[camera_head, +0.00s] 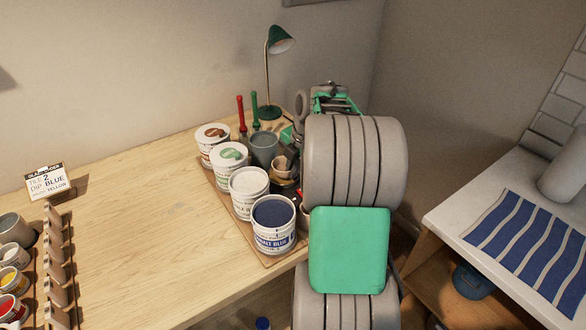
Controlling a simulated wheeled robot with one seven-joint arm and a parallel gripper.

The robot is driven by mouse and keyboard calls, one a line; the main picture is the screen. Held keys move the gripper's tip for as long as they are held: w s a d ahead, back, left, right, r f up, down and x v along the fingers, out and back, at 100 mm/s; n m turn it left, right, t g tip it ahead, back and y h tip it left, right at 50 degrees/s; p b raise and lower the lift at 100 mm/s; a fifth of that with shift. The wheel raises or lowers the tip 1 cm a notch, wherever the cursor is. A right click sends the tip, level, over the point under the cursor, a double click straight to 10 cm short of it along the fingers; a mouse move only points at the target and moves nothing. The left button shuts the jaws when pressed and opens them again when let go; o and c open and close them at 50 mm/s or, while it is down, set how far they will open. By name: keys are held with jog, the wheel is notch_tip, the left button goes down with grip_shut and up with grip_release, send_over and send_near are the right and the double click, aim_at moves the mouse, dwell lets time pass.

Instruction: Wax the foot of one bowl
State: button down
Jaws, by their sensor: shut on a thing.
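My gripper (291,138) is at the back right of the wooden table, mostly hidden behind my own arm. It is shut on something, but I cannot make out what. Small tan and dark bowls (283,165) show just below it, partly covered by my arm; their feet are not visible. A white tub with a green mark on its lid (229,155) and one with a brown mark (211,132) stand left of the bowls. I cannot tell whether either holds wax. A red-handled tool (241,112) and a green-handled tool (254,108) stand upright behind the grey cup (263,148).
An open blue glaze tub (274,238) and a white tub (248,182) stand at the front of the board. A green lamp (281,40) is behind. A sign (47,181) and tiles on a rack (56,262) are left. The table's middle is clear.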

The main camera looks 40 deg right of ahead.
jog(key=shift+f+b, duration=0.65)
jog(key=shift+b, duration=0.1)
jog(key=shift+s+a+f+b, duration=0.15)
jog(key=shift+s+f+b, duration=0.15)
jog(key=shift+f+b, duration=0.65)
dwell(0.5)
jog(key=shift+r, duration=0.4)
jog(key=shift+w+r+p, duration=0.2)
jog(key=shift+r+p, duration=0.15)
jog(key=shift+r, duration=0.5)
jog(key=shift+r+p, duration=0.35)
jog(key=shift+r, duration=0.85)
jog(key=shift+w+r, duration=0.1)
